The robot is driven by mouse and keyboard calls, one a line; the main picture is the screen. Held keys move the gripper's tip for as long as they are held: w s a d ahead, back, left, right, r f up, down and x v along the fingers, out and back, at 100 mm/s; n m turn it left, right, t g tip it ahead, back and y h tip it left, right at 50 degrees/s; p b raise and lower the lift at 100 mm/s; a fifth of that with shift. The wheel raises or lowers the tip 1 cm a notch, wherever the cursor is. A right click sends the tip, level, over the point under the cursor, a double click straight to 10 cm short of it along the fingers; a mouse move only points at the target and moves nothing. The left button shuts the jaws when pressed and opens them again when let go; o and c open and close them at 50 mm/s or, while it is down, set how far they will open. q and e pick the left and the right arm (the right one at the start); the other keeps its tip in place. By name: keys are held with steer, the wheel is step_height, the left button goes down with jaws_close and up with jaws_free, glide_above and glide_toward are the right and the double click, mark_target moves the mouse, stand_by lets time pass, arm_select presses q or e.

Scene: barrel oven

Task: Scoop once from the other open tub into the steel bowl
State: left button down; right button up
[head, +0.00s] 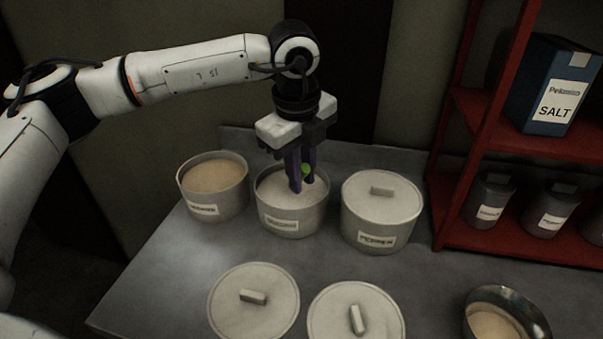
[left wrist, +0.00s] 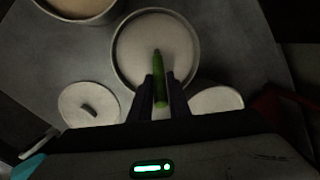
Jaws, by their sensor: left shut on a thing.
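My left gripper (head: 303,184) is shut on a green scoop handle (head: 306,169), directly over the middle open tub (head: 291,222), which holds pale powder. In the left wrist view the green handle (left wrist: 160,84) stands between the fingers, over the pale powder; the scoop's lower end cannot be made out. Another open tub (head: 213,202) with tan contents stands to the left. The steel bowl (head: 507,310) is at the bottom right, with some tan powder in it. My right gripper is in neither view.
A lidded tub (head: 381,219) stands right of the middle tub. Two loose lids (head: 254,302) and (head: 356,314) lie at the front of the counter. A red shelf (head: 475,120) with a blue salt box (head: 553,85) and dark jars rises at the right.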

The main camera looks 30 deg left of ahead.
arm_select(q)
steer(key=shift+r, duration=0.1)
steer(key=shift+r+p, duration=0.75)
steer(key=shift+r, duration=0.5)
steer(key=shift+r+p, duration=2.05)
steer(key=shift+r, duration=1.85)
